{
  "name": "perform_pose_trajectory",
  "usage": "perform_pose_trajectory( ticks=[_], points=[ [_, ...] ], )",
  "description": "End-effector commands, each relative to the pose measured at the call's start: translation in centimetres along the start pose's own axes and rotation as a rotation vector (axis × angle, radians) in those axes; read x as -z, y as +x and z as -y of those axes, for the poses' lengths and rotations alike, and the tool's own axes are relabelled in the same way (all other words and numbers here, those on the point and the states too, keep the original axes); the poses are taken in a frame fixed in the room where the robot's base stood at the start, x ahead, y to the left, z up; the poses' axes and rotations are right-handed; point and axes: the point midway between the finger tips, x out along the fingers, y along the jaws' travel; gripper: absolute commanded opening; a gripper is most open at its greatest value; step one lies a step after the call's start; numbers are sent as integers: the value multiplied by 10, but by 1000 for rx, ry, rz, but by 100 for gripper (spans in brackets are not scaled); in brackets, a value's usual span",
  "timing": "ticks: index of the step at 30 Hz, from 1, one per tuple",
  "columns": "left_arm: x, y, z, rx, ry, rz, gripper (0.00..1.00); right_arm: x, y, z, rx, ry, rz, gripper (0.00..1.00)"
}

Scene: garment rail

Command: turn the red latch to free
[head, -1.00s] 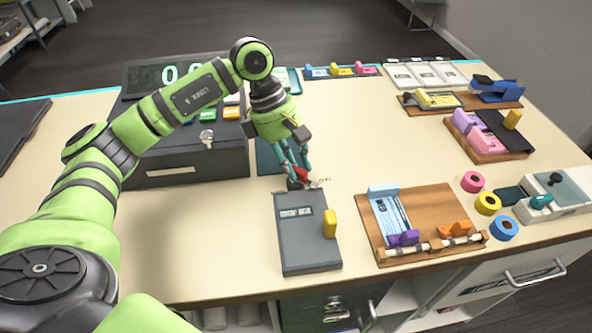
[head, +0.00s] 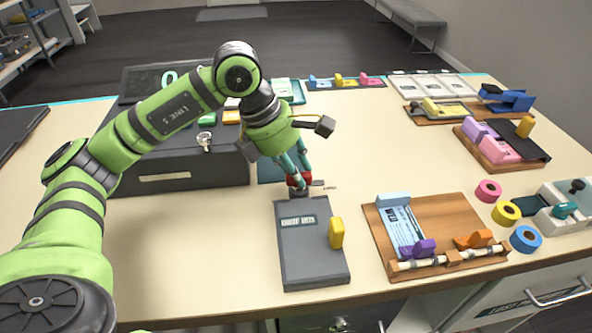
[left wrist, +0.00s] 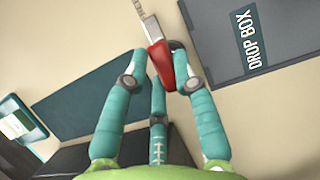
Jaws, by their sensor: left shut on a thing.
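The red latch (head: 303,183) sits just behind the far edge of the grey drop box (head: 308,258), which lies flat with its label up. My left gripper (head: 297,177) comes down from above and is shut on the latch; its teal fingers hide part of it. In the left wrist view the red latch (left wrist: 158,66) lies between the fingertips, with a pale metal strip running from its upper end. The drop box (left wrist: 212,55) is at the upper right there. My right gripper is not in either view.
A yellow block (head: 336,232) stands on the drop box's right side. A wooden board (head: 440,215) with a card and clips lies to the right, with tape rolls beyond it. A dark cabinet (head: 190,172) stands at the left. The table's front left is clear.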

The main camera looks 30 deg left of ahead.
Motion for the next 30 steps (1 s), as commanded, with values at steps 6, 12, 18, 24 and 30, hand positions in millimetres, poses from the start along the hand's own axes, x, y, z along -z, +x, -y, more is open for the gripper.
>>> perform_pose_trajectory(
  ticks=[6, 12, 18, 24, 30],
  points=[
    [1, 1, 1, -5, -19, -5, 0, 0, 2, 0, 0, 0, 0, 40],
    [1, 1, 1, -5, -21, -5, 0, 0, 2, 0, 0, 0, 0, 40],
    [1, 1, 1, -5, -21, -5, 52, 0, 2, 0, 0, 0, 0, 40],
    [1, 0, 0, -6, -19, -3, 52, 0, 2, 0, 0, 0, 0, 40],
    [0, -5, 0, -9, -19, 0, 52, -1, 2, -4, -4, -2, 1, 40]
  ],
)
